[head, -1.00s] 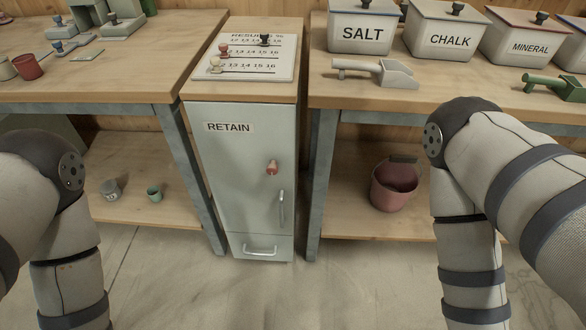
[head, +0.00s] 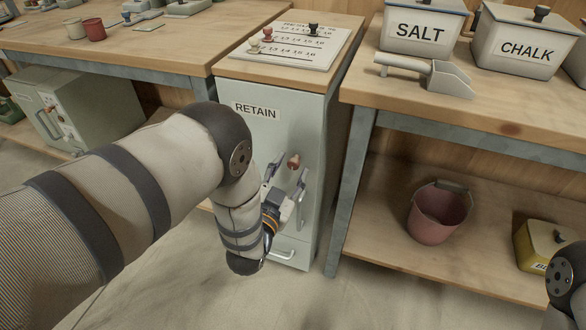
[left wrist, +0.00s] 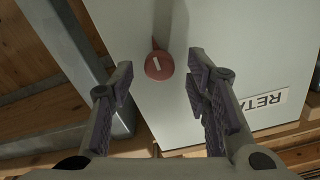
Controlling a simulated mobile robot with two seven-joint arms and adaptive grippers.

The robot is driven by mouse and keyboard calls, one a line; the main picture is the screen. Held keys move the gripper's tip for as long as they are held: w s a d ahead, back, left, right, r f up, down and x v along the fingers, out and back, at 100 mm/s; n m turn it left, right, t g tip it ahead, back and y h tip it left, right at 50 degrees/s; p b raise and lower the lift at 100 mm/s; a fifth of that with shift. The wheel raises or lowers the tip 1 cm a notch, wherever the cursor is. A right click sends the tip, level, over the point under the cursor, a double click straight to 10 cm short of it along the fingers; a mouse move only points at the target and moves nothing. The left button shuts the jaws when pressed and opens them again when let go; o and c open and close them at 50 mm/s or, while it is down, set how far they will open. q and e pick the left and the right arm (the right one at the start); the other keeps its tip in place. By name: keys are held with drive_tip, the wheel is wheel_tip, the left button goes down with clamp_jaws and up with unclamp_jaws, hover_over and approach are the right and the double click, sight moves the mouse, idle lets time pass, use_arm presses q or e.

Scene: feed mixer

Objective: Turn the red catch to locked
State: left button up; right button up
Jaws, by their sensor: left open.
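The red catch (head: 294,161) is a small round knob on the front door of the grey RETAIN cabinet (head: 272,133). In the left wrist view the catch (left wrist: 158,66) shows a pale line on its face and a short tab toward the top of the picture. My left gripper (head: 288,172) is open in front of the door. Its two fingers stand apart on either side of the catch, and I see no clear contact. Whether the fingertips reach level with the catch is hard to tell. My right gripper is out of view.
A vertical door handle (head: 302,212) sits below the catch, partly behind my gripper, with a drawer pull (head: 284,254) lower down. Workbenches flank the cabinet. A pink bucket (head: 437,214) stands on the right bench's lower shelf. The floor in front is clear.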

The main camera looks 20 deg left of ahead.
use_arm(q)
drive_tip(key=shift+w, duration=0.75)
clamp_jaws()
drive_tip(key=n, duration=0.4)
drive_tip(key=shift+n+p, duration=0.3)
drive_tip(key=shift+p, duration=0.05)
drive_tip(key=n, duration=0.4)
drive_tip(key=shift+s+a+n, duration=0.1)
drive_tip(key=shift+n, duration=0.2)
drive_tip(key=n, duration=0.4)
drive_tip(key=shift+f+n, duration=0.1)
drive_tip(key=shift+n, duration=2.3)
